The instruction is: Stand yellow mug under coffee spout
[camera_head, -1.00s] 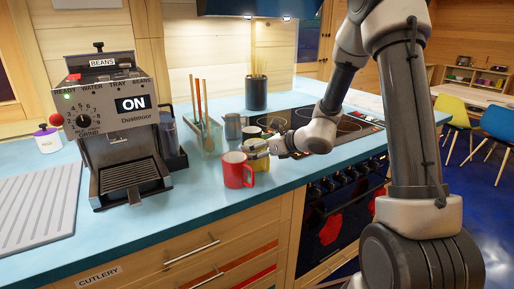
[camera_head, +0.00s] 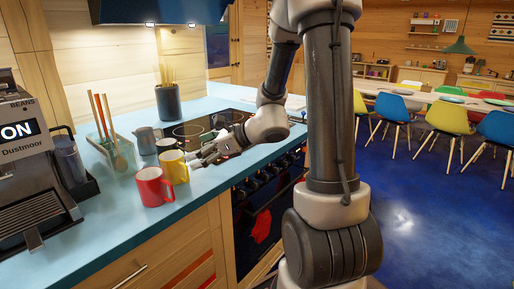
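The yellow mug (camera_head: 172,167) stands upright on the blue counter, just behind and right of a red mug (camera_head: 151,188). My gripper (camera_head: 192,161) is at the right side of the yellow mug, by its handle. The fingers are small here, and I cannot tell how far they are parted or whether they touch the handle. The coffee machine (camera_head: 30,165) is cut off by the left edge of the picture. Its drip tray (camera_head: 32,217) shows partly; I cannot make out its spout.
A dark mug (camera_head: 165,145) and a grey metal jug (camera_head: 146,140) stand behind the yellow mug. A glass holder (camera_head: 118,152) with wooden utensils stands between machine and mugs. The black cooktop (camera_head: 205,127) lies behind my gripper. Counter in front of the utensil holder is clear.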

